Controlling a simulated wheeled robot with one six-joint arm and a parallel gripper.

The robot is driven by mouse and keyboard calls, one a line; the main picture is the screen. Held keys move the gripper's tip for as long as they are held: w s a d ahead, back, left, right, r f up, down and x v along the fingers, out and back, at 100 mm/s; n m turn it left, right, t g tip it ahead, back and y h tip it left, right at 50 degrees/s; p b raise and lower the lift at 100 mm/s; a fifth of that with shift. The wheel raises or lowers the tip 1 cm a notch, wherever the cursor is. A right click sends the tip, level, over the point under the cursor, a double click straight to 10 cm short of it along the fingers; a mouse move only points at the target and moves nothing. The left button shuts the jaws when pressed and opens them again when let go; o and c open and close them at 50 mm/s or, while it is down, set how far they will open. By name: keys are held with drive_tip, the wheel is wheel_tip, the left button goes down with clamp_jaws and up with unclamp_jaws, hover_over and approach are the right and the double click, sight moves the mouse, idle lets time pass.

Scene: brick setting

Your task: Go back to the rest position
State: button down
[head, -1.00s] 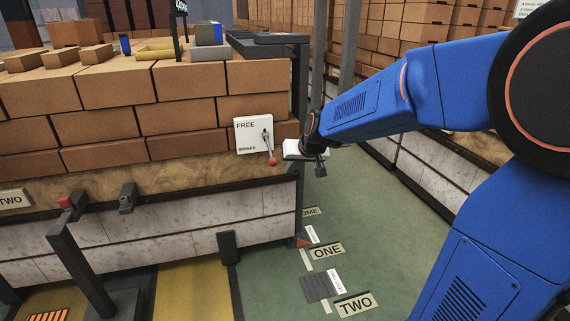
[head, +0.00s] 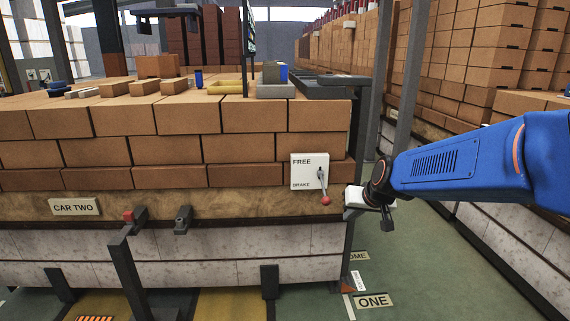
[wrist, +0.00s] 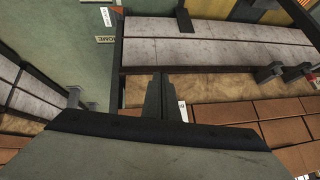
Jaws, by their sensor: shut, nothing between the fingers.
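My gripper (head: 387,217) is at the end of my blue arm, right of the brick-laden car in the head view. It hangs near the car's right end, to the right of the white brake panel (head: 309,172). The panel's lever has a red knob and points down at BRAKE; the gripper is apart from it. In the wrist view my gripper's dark fingers (wrist: 165,98) are together with nothing between them. Part of the white panel (wrist: 182,110) shows just right of the fingers.
The car marked CAR TWO (head: 75,207) carries stacked bricks. A post with a red button (head: 128,216) stands before it. Floor signs, including ONE (head: 373,301), lie on the green floor (head: 430,270) at right. Brick stacks (head: 468,60) stand behind. The aisle between has room.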

drive_tip(key=s+d+f+g+h, duration=0.1)
drive_tip(key=s+d+g, duration=0.1)
drive_tip(key=s, duration=3)
drive_tip(key=shift+d+n+g+h, duration=0.4)
drive_tip(key=shift+d, duration=0.5)
drive_tip(key=shift+f, duration=0.1)
